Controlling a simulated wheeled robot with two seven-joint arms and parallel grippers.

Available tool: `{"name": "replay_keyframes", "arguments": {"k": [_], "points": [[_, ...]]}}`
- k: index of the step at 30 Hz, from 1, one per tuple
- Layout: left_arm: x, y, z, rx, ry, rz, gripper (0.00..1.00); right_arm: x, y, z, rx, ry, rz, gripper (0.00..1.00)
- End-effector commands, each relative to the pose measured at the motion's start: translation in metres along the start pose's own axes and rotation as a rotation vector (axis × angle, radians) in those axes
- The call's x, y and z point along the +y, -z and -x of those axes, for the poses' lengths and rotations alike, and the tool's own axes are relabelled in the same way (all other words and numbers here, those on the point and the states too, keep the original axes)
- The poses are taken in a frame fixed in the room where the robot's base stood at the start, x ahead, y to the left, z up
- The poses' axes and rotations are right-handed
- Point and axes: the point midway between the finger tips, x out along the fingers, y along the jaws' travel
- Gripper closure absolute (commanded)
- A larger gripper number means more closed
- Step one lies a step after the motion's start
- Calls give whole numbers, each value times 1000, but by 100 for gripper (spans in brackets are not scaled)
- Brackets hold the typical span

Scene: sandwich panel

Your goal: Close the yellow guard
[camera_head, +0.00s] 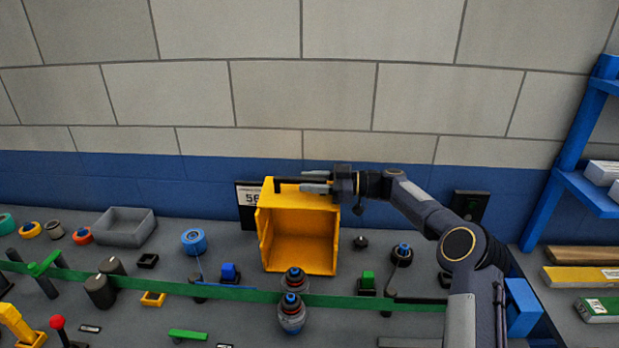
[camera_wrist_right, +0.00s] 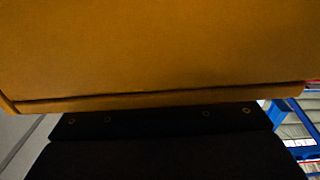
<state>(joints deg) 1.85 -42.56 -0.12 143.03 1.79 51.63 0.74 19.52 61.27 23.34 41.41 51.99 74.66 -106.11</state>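The yellow guard (camera_head: 300,245) stands on the grey panel at the middle of the head view, a box-like cover with its hollow side toward me. My right gripper (camera_head: 303,184) reaches in from the right and lies across the guard's top edge, its fingers pointing left. I cannot tell from here whether the fingers touch it or how far apart they are. In the right wrist view a yellow surface (camera_wrist_right: 160,50) fills the upper part, very close, with a dark gripper part below it. My left gripper is not in view.
A green strip (camera_head: 240,293) runs across the panel in front of the guard. A dark knob post (camera_head: 291,316) stands just before it. A grey tray (camera_head: 125,228) and several small parts lie to the left. A blue shelf (camera_head: 565,160) stands at the right.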

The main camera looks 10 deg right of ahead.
Motion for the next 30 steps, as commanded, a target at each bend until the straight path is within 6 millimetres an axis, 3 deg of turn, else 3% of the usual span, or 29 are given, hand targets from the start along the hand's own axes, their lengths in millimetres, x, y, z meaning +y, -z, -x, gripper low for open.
{"name": "replay_keyframes", "arguments": {"k": [10,18,30], "points": [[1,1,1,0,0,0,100,0,0,-5,-1,0,0,65],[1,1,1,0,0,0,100,0,0,-5,-1,0,0,100],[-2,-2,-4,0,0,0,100,-2,-2,-7,-1,0,10,100]]}}
